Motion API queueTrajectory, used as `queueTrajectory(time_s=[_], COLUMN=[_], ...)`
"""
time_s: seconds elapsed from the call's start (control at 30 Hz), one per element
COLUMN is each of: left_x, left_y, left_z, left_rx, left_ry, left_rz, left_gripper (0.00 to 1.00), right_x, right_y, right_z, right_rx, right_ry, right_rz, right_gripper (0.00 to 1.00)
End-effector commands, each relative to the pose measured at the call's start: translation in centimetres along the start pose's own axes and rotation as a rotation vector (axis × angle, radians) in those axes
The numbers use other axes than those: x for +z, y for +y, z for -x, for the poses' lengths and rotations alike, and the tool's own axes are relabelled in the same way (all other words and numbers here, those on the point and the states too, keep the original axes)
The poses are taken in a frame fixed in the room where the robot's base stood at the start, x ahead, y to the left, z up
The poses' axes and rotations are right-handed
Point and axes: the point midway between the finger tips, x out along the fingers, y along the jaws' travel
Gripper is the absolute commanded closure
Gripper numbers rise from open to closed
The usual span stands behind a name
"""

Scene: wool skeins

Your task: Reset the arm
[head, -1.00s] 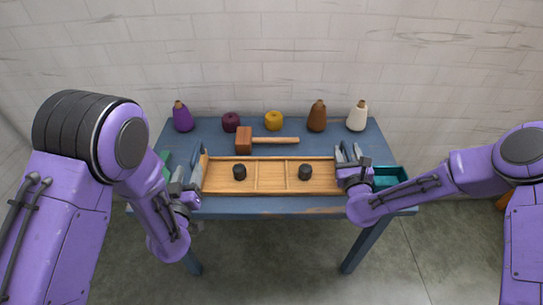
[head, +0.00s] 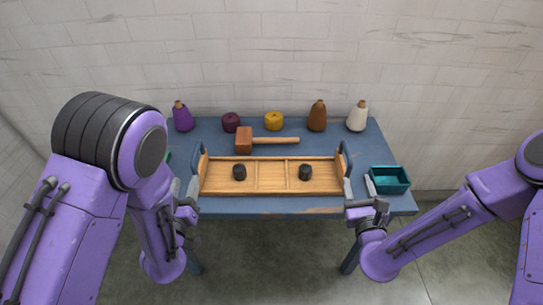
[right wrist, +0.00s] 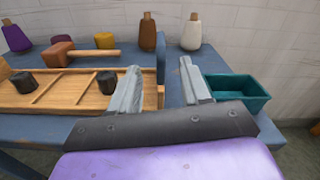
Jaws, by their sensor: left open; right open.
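My left gripper (head: 183,191) is at the left end of the wooden tray (head: 271,160), low by the table's front left; it is open and partly hidden by my own arm. My right gripper (head: 360,187) is open and empty at the tray's right end, between the tray and the teal box. In the right wrist view its two grey fingers (right wrist: 158,85) stand apart, with the tray's dark right handle (right wrist: 161,58) behind them. The tray lies flat on the table, with black skeins (head: 239,172) and (head: 305,172) in separate compartments.
The blue table (head: 215,207) also bears a wooden mallet (head: 244,140) behind the tray. Along the back stand a purple cone (head: 182,117), maroon skein (head: 231,122), yellow skein (head: 274,121), brown cone (head: 317,116) and white cone (head: 357,116). A teal box (head: 390,180) is at right.

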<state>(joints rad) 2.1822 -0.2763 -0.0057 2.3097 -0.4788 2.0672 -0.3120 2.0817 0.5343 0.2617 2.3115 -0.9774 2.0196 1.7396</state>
Motion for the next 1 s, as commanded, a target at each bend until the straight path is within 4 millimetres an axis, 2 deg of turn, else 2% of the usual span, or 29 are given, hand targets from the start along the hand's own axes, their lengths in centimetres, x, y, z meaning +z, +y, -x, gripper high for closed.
queueTrajectory(time_s=[0.37, 0.47, 0.57, 0.67, 0.7, 0.77, 0.8, 0.83, 0.9, 1.0], left_x=[0.0, 0.1, 1.1, 3.6, 5.3, 8.4, 10.7, 12.2, 15.4, 18.7], left_y=[0.0, 0.0, 0.0, -1.3, -2.4, -4.4, -5.8, -6.8, -8.7, -10.7], left_z=[0.0, 0.0, 0.1, 1.1, 2.2, 4.7, 6.9, 8.7, 13.4, 20.2], left_rx=[0.000, 0.001, 0.000, -0.056, -0.102, -0.187, -0.252, -0.302, -0.416, -0.562], left_ry=[0.000, -0.004, -0.059, -0.192, -0.270, -0.405, -0.506, -0.579, -0.741, -0.934], left_rz=[0.000, 0.006, 0.005, -0.008, -0.005, 0.007, 0.019, 0.031, 0.059, 0.094], left_gripper=[0.53, 0.53, 0.53, 0.53, 0.53, 0.53, 0.53, 0.53, 0.53, 0.53], right_x=[0.0, 0.0, -0.8, -4.3, -6.7, -10.7, -13.5, -15.4, -19.1, -22.3], right_y=[0.0, 0.1, 0.6, 1.2, 1.5, 1.8, 1.8, 1.6, 0.7, -1.3], right_z=[0.0, 0.0, 0.1, 1.4, 2.7, 5.7, 8.3, 10.4, 15.4, 21.9], right_rx=[0.000, 0.004, 0.038, 0.142, 0.232, 0.416, 0.573, 0.694, 0.986, 1.339], right_ry=[0.000, 0.000, 0.036, 0.173, 0.246, 0.348, 0.406, 0.442, 0.495, 0.546], right_rz=[0.000, 0.047, 0.295, 0.763, 0.983, 1.307, 1.514, 1.646, 1.892, 2.079], right_gripper=[0.53, 0.53, 0.53, 0.53, 0.53, 0.53, 0.53, 0.53, 0.53, 0.53])
